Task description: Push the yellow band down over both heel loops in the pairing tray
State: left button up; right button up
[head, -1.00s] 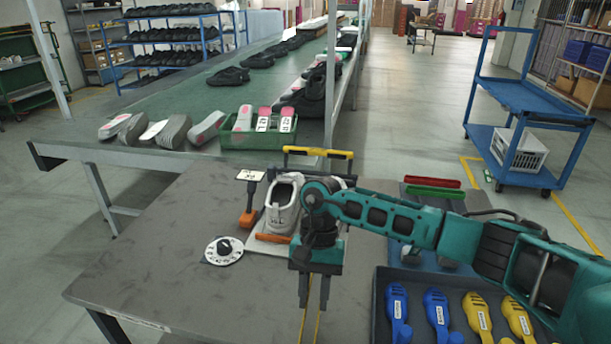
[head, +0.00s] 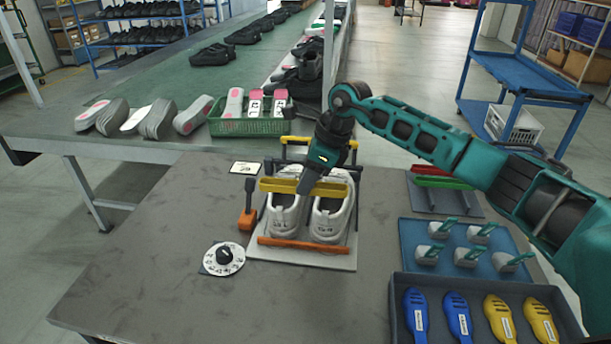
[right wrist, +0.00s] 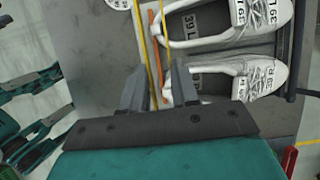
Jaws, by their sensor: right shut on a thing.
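Two white shoes, left (head: 284,218) and right (head: 330,220), stand side by side in the pairing tray (head: 260,252). In the right wrist view, their labels read 39 L (right wrist: 270,12) and 39 R (right wrist: 266,78). My right gripper (head: 308,187) is shut on the yellow band (head: 278,185), its fingers pointing down. In the head view, the band spans across both shoes. In the right wrist view, two thin yellow strands (right wrist: 142,42) run up from between the fingers (right wrist: 158,88). I cannot tell whether the band touches the heel loops. My left gripper is not in view.
An orange bar (head: 305,243) crosses the tray's front; another yellow bar (head: 320,143) stands behind the shoes. An orange-handled tool (head: 248,215) and a white dial (head: 224,257) lie left. A blue tray (head: 465,265) and a dark bin (head: 395,290) are right. The table's front left is clear.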

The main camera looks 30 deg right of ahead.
notch_tip(320, 180, down, 5)
jog(key=b, duration=0.3)
dwell(0.4)
dwell(0.5)
jog(key=shift+f+b, duration=0.6)
jog(key=shift+f, duration=0.05)
jog(key=shift+r, duration=0.1)
jog(key=o, duration=1.1)
